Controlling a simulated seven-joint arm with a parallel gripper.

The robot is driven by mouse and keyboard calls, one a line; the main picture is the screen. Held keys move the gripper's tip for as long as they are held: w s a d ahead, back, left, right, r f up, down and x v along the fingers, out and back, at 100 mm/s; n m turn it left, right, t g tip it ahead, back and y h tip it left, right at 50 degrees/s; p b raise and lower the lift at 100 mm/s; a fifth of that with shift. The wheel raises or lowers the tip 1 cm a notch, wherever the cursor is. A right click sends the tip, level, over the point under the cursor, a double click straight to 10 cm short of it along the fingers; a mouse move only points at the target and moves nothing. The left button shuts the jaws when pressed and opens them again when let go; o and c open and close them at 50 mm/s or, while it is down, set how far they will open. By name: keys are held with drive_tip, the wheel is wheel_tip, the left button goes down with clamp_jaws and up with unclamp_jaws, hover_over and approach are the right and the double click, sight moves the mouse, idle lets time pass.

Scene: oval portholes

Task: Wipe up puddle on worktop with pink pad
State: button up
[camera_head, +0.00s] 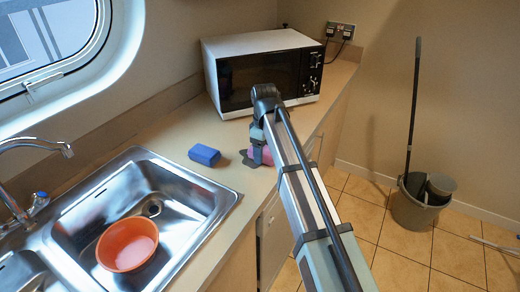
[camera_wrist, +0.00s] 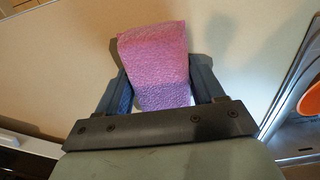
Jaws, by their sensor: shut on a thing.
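The pink pad (camera_wrist: 155,60) is between the two blue fingers of my gripper (camera_wrist: 160,88), which is shut on it. In the head view the pink pad (camera_head: 267,155) shows only partly behind my gripper (camera_head: 259,152), low over the worktop (camera_head: 178,128). A small dark puddle (camera_head: 247,159) lies on the worktop just left of the gripper, partly hidden by it. I cannot tell whether the pad touches the worktop or the puddle. In the wrist view I cannot make out the puddle; a soft shadow lies right of the pad.
A blue block (camera_head: 204,155) lies left of the puddle. The steel sink (camera_head: 180,190) with an orange bowl (camera_head: 128,244) is at front left. A microwave (camera_head: 262,72) stands behind. The worktop's front edge is close to my arm. A grey mop bucket (camera_head: 418,208) is on the floor.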

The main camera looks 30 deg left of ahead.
drive_tip(key=shift+d+f, duration=0.15)
drive_tip(key=shift+d, duration=1.3)
drive_tip(key=shift+a, duration=5)
drive_tip(key=shift+d, duration=5.05)
drive_tip(key=shift+a+r, duration=0.1)
drive_tip(key=shift+r, duration=0.15)
drive_tip(key=shift+a+r, duration=0.8)
drive_tip(key=shift+r, duration=0.65)
drive_tip(key=shift+a+r, duration=0.85)
drive_tip(key=shift+r, duration=0.65)
drive_tip(key=shift+a+r, duration=0.8)
drive_tip(key=shift+r, duration=0.65)
drive_tip(key=shift+s, duration=0.1)
